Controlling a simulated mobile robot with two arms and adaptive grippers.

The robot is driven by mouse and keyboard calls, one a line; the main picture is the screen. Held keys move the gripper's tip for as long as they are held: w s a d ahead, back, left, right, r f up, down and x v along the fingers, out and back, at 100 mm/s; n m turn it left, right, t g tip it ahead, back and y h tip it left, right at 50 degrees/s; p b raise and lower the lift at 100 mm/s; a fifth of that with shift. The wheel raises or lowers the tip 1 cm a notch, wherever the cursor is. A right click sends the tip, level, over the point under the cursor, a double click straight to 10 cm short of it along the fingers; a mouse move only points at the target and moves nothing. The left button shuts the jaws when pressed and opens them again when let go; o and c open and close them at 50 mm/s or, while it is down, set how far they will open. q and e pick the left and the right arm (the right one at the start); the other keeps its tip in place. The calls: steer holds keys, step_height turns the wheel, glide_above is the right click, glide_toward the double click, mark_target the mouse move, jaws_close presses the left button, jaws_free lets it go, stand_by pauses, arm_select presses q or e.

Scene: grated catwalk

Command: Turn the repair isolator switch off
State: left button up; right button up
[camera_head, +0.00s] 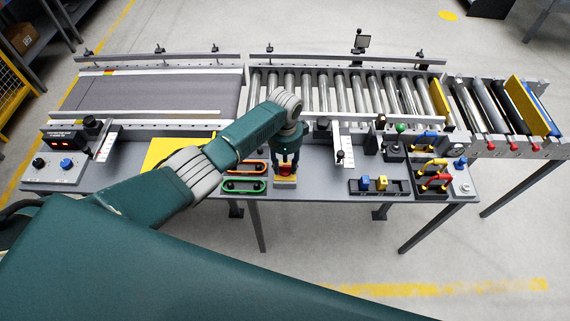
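A small red and yellow switch on a pale base (285,182) sits at the front edge of the grey bench, and it looks like the repair isolator switch. My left gripper (287,164) points down directly over it, with its fingers at the red part. The gripper covers much of the switch, so its handle position is hidden. Whether the fingers touch or grip the red part is too small to tell. My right gripper is not in view.
Green and orange oblong holders (243,186) lie just left of the switch. A small upright white scale plate (343,150) stands to the right, with a rack of blue and yellow blocks (380,185) beyond. A roller conveyor (340,92) runs behind. A control box (60,165) is far left.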

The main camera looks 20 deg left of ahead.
mark_target(285, 167)
arm_select(q)
steer(key=shift+r, duration=0.1)
step_height(285, 167, up, 12)
stand_by(0.5)
steer(key=shift+s+f, duration=0.1)
steer(key=shift+f, duration=0.1)
